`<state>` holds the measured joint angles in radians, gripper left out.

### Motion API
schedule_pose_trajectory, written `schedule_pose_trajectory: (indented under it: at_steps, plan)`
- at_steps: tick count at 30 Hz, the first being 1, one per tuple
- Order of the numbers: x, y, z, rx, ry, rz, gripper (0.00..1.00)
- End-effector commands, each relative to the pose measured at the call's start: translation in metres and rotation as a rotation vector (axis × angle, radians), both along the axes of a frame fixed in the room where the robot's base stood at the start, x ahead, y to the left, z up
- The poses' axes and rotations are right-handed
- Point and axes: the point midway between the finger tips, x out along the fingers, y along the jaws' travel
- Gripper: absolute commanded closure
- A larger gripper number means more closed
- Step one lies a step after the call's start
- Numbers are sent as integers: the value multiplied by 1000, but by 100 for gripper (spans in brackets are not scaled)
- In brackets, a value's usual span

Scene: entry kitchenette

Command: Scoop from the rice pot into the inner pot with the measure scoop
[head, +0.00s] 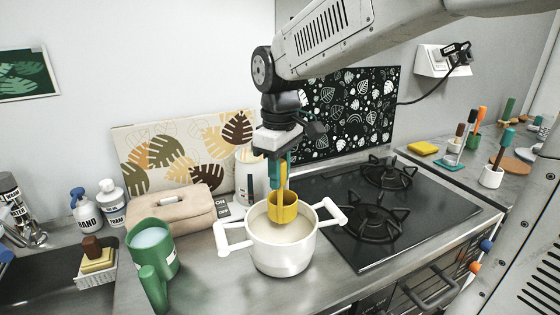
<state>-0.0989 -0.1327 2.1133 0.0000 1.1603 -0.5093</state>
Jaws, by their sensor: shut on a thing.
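My gripper (278,172) points down with its teal fingers shut on the upright handle of a yellow measure scoop (283,207). The scoop's cup hangs over the mouth of a white two-handled pot (282,259), and its lower part is inside the rim. The pot holds a pale cream filling; whether the cup touches it I cannot tell. What is in the cup is hidden. A green handled container (160,265) with a pale bluish-white inside stands left of the pot. No label shows which vessel is the rice pot or the inner pot.
A black gas hob (400,210) lies right of the pot. A beige bag (170,208) and a white cylindrical item (249,172) stand behind. Soap bottles (85,210) and a sponge holder (96,268) are at left, by the dark sink (40,285). Some counter in front is clear.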

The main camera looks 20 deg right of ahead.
Motion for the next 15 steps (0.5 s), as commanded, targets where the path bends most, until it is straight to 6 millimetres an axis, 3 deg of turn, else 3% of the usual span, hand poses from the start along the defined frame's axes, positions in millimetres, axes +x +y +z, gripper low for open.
schedule_pose_trajectory:
  at_steps: [15]
  plan:
    - [-1,0,-48,0,4,0,99]
